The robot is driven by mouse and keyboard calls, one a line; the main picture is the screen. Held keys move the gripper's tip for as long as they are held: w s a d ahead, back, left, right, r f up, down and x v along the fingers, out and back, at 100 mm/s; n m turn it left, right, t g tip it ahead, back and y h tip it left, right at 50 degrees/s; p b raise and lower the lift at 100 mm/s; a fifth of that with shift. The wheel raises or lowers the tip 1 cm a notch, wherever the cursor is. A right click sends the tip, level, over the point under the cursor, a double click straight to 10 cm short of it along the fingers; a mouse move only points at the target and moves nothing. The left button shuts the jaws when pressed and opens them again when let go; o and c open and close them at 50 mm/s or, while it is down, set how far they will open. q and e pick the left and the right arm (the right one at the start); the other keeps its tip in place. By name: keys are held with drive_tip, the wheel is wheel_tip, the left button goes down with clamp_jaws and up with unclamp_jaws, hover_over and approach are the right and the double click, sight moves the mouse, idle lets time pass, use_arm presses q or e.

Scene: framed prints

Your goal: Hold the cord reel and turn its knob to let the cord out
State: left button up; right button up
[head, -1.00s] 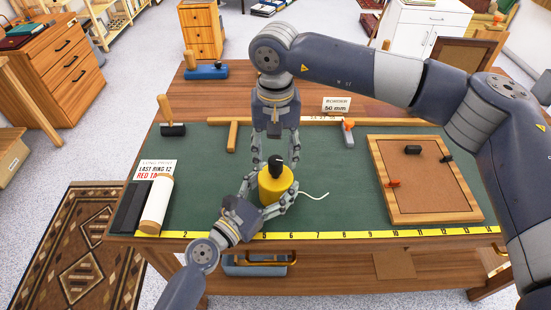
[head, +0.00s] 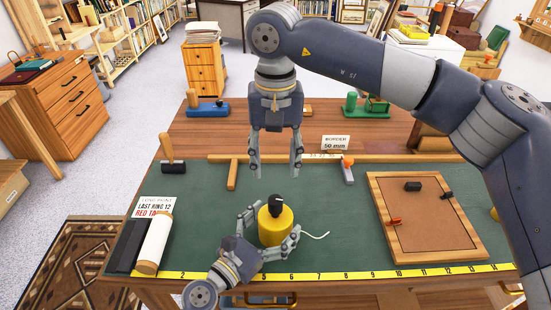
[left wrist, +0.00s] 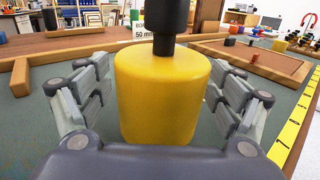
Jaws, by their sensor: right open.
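The yellow cord reel (head: 276,226) stands upright on the green mat near the table's front edge. Its black knob (head: 275,202) sits on top, and a short white cord (head: 314,236) lies to its right. My left gripper (head: 272,225) is shut on the reel, one finger on each side. The left wrist view shows the yellow body (left wrist: 163,95) between the fingers and the lower part of the knob (left wrist: 163,25). My right gripper (head: 275,172) points down above and behind the knob, open, empty and apart from it.
A white roll (head: 153,243) and a dark bar (head: 126,246) lie left on the green mat (head: 335,200). A wooden frame (head: 379,218) with small clips lies right. A wooden strip (head: 300,159) runs behind, and a yellow ruler (head: 370,275) runs along the front.

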idle(0.3)
use_arm(q)
drive_tip(key=v, duration=1.2)
drive_tip(key=shift+d, duration=0.1)
drive_tip(key=shift+s, duration=0.1)
